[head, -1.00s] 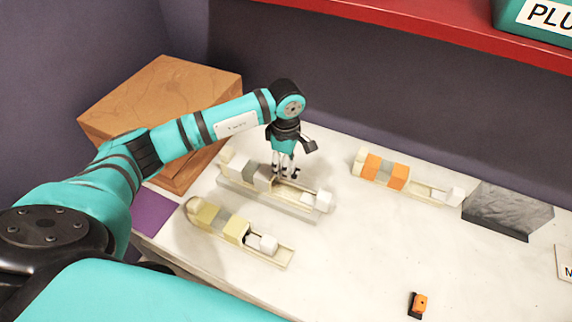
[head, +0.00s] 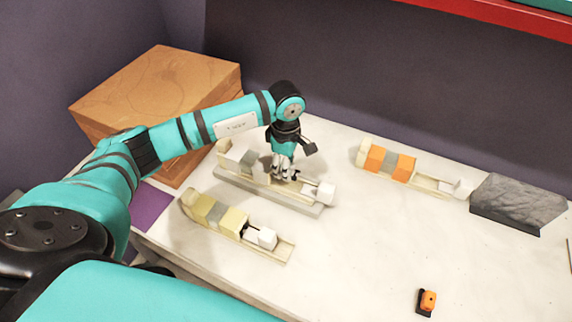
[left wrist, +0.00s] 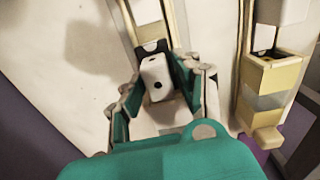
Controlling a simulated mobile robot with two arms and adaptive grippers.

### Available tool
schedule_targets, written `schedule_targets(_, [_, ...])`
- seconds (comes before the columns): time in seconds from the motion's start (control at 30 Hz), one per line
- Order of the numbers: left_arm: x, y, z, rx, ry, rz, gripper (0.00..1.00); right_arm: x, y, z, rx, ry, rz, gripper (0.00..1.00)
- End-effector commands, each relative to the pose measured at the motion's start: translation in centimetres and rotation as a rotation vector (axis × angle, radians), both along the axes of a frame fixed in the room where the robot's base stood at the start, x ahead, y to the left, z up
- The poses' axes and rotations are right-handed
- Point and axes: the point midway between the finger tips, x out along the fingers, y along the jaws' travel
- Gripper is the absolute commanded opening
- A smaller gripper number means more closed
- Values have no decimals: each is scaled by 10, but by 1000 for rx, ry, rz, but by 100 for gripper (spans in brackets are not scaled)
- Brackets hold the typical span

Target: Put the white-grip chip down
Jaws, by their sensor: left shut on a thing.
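My left gripper (head: 284,176) is at the middle cream rail (head: 268,190), between the grey block toward its left end and the white block (head: 324,192) at its right end. In the left wrist view the gripper (left wrist: 158,92) is shut on the white-grip chip (left wrist: 154,74), a white block with a black dot. A black part shows just beyond that block, and another white block (left wrist: 147,10) lies farther along the rail. In the head view the fingers hide most of the held chip. I cannot tell whether it touches the rail floor. My right gripper is not in view.
A front rail (head: 275,252) holds yellow, grey and white blocks. A back rail (head: 430,189) holds orange, grey and white blocks. A grey stone-like block (head: 518,203) stands at the right. A small orange-and-black object (head: 427,300) lies in front. A wooden box (head: 155,90) stands at the left.

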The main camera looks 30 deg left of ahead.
Motion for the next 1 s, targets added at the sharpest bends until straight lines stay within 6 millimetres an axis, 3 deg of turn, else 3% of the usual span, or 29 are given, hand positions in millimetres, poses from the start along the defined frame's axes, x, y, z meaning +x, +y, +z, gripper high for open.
schedule_targets(0.47, [0,0,-1,0,0,0,0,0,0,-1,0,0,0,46])
schedule_targets(1.0, [0,0,-22,0,0,1,0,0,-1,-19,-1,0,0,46])
